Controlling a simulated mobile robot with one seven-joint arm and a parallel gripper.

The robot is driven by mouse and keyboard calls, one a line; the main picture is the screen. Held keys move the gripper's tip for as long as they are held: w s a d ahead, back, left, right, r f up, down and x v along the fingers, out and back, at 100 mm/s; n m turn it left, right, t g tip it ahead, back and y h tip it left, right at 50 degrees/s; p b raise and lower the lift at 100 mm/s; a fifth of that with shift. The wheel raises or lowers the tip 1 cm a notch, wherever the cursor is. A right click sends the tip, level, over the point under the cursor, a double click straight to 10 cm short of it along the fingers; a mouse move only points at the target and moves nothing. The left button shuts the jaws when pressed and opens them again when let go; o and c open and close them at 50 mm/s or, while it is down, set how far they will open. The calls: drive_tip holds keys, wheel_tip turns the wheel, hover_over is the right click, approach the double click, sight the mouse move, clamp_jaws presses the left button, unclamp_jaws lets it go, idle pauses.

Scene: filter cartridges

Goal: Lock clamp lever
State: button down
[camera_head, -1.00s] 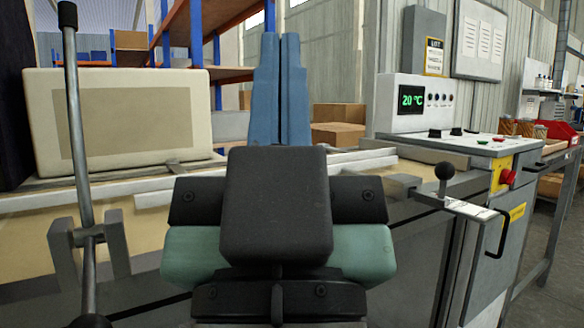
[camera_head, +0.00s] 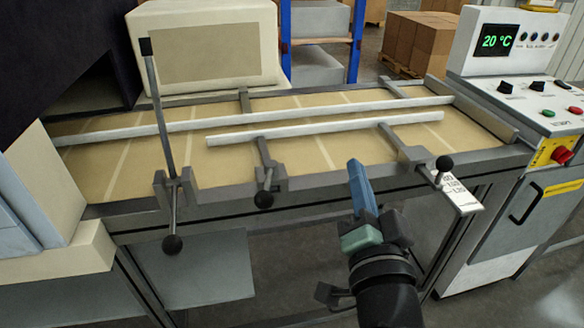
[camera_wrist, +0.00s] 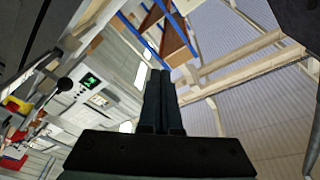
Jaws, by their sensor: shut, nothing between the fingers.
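Several levers show in the head view, and I cannot tell for sure which is the clamp lever. A short lever with a black ball (camera_head: 264,199) hangs at the middle of the conveyor's front rail, its ball pointing down. A black-knobbed lever (camera_head: 444,164) stands at the right by a white marked plate (camera_head: 460,194). A tall rod lever (camera_head: 159,105) stands nearly upright at the left in a grey bracket. My gripper (camera_head: 357,172), with blue fingers, points up in front of the rail, between the short and right levers, touching neither. Its fingers (camera_wrist: 158,75) are together and empty.
The conveyor (camera_head: 330,178) has pale guide rails across it and a cream box-shaped housing (camera_head: 205,45) behind. A control cabinet (camera_head: 545,120) showing 20 °C stands at the right. A pale block (camera_head: 50,200) is at the left. Open room lies before the rail.

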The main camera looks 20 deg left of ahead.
sight(268, 182)
drive_tip(key=s+a+f+m+g+y+p, duration=0.2)
drive_tip(key=s+f+m+p, duration=0.5)
drive_tip(key=p, duration=0.5)
drive_tip(key=shift+s+a+f+m+g, duration=0.2)
drive_tip(key=shift+m+g, duration=0.6)
drive_tip(key=shift+m, duration=0.3)
drive_tip(key=shift+w, duration=0.1)
drive_tip(key=w+a+p, duration=0.3)
drive_tip(key=w+a, duration=0.2)
drive_tip(key=a, duration=0.3)
drive_tip(key=shift+r, duration=0.1)
